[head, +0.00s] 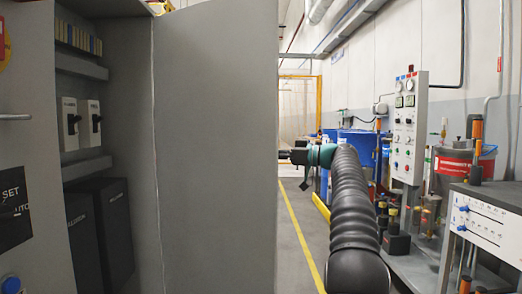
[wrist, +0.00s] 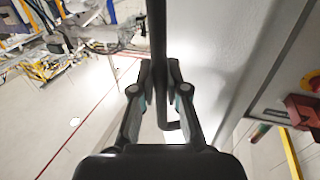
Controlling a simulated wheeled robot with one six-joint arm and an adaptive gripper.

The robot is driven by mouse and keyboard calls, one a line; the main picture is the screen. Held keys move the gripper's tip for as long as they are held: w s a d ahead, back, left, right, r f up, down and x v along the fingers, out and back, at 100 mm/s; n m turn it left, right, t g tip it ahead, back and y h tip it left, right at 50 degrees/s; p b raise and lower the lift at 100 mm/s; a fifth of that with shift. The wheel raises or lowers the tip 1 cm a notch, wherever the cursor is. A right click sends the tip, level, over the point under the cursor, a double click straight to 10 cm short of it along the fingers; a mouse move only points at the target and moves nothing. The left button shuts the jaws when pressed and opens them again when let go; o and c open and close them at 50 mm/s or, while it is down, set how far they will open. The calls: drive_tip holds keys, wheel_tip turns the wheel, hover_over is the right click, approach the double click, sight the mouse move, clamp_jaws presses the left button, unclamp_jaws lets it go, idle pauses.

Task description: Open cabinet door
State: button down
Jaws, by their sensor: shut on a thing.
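The grey cabinet door (head: 215,150) stands swung open in the head view, with its inner face towards me. The open cabinet (head: 84,70) shows to its left, with shelves and switch boxes inside. My gripper (head: 285,155) is at the door's right edge, and its tips are partly hidden by the door. In the wrist view my gripper (wrist: 160,78) has its fingers closed around a dark bar handle (wrist: 157,35). The door's outer face (wrist: 210,50) lies just right of the handle.
A control panel (head: 408,125) and a workbench (head: 485,222) stand to the right of my arm. Blue drums (head: 358,150) are behind it. Open floor with a yellow line (head: 302,235) lies between the door and my arm.

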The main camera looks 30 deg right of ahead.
drive_tip(key=shift+w, duration=0.1)
idle(0.3)
drive_tip(key=c, duration=1.2)
unclamp_jaws()
drive_tip(key=shift+w+a, duration=0.1)
drive_tip(key=shift+a, duration=0.15)
drive_tip(key=shift+d, duration=0.2)
drive_tip(key=shift+s+d, duration=0.15)
drive_tip(key=shift+s, duration=0.1)
drive_tip(key=v, duration=1.1)
drive_tip(key=shift+s+d, duration=0.1)
drive_tip(key=shift+d, duration=0.1)
